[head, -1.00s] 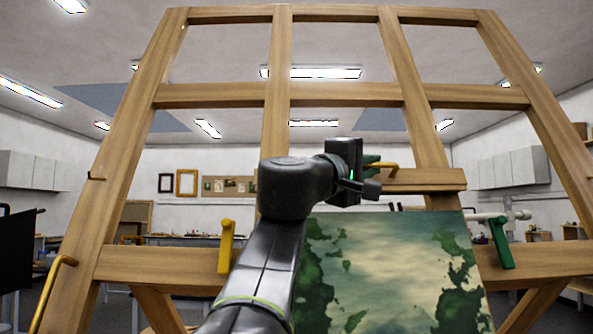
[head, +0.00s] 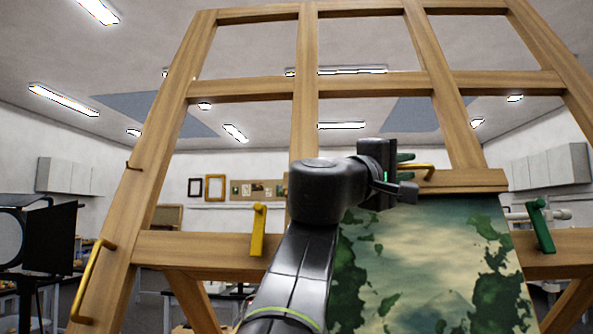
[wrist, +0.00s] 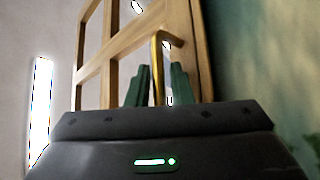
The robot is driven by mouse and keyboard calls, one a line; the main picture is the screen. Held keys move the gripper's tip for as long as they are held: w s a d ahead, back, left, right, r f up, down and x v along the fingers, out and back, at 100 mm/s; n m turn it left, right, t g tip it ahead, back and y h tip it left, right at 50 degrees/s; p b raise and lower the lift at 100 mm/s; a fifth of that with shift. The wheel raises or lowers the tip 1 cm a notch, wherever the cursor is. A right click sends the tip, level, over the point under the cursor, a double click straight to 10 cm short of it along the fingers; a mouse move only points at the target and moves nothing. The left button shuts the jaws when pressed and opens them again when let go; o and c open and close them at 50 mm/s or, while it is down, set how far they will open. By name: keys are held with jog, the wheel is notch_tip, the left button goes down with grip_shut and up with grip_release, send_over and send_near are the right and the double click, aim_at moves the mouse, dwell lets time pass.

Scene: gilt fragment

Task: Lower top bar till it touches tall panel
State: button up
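The top bar (head: 482,182) is a short wooden crosspiece on the easel with a brass handle (head: 428,167) on its front. The tall panel (head: 432,265) is a green and cream painting standing below it. The bar's lower edge is at the panel's top edge, with no clear gap, but I cannot tell if they touch. My gripper (head: 405,170) is at the handle. In the wrist view its green fingers (wrist: 161,86) stand on either side of the brass handle (wrist: 157,68), with narrow gaps visible. The panel's lower left is hidden by my arm.
The wooden easel frame (head: 160,170) fills the middle. Its lower crossbar (head: 195,248) carries a yellow lever (head: 258,230) and a green lever (head: 541,226). Another brass handle (head: 92,280) is on the left upright. A black studio lamp (head: 45,238) stands at far left.

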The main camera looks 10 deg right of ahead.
jog(key=b+v, duration=0.2)
jog(key=v, duration=1.2)
jog(key=shift+w+d, duration=0.1)
dwell(0.5)
jog(key=shift+p+x, duration=1)
jog(key=shift+x, duration=5.8)
